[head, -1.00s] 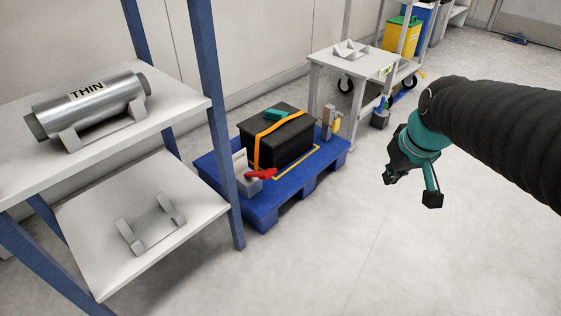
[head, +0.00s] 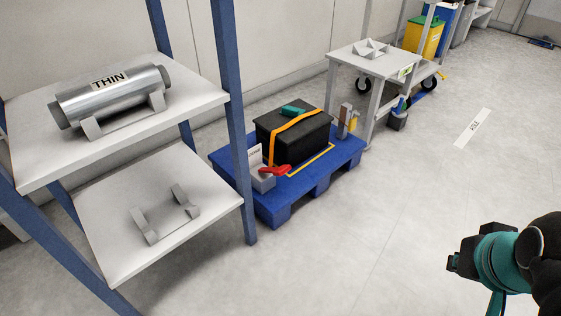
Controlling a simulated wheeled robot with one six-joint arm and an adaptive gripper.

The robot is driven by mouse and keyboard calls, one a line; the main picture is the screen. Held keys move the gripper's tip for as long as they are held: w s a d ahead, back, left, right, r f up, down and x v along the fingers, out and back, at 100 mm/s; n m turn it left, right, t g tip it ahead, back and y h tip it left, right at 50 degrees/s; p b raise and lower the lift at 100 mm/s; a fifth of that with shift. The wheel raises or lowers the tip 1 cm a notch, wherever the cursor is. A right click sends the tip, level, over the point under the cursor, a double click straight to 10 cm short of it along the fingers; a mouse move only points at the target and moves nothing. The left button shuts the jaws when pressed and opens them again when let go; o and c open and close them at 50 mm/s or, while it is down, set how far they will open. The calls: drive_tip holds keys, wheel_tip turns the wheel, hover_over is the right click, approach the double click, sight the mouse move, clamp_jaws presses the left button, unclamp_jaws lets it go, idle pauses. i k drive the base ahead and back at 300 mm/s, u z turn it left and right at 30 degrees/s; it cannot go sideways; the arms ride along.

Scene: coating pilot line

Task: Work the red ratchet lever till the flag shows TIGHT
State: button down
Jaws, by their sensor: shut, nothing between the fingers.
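The red ratchet lever (head: 275,170) sits on a small grey block (head: 262,182) at the near left corner of the blue pallet (head: 285,207). A small white plate (head: 255,155) stands up behind the block; its lettering is too small to read, so I cannot tell what the flag shows. A black case (head: 310,138) stands on the pallet with an orange strap (head: 295,122) around it and a teal piece on its lid. My gripper (head: 452,262) is at the lower right, shut and empty, over the floor and well away from the lever.
A blue-legged rack (head: 215,103) with a silver roll marked THIN (head: 112,92) stands left of the pallet. A white cart (head: 352,62) stands behind it, with a yellow bin (head: 422,38) beyond. The floor right of the pallet is clear, with a white floor label (head: 472,127).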

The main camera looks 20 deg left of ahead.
sight(279, 171)
drive_tip(key=z, duration=0.35)
drive_tip(key=k, duration=0.9)
drive_tip(key=z, duration=0.65)
drive_tip(key=k, duration=0.45)
drive_tip(key=u, duration=0.5)
drive_tip(key=i, duration=0.55)
drive_tip(key=u, duration=0.75)
drive_tip(key=i, duration=1)
drive_tip(key=z, duration=0.35)
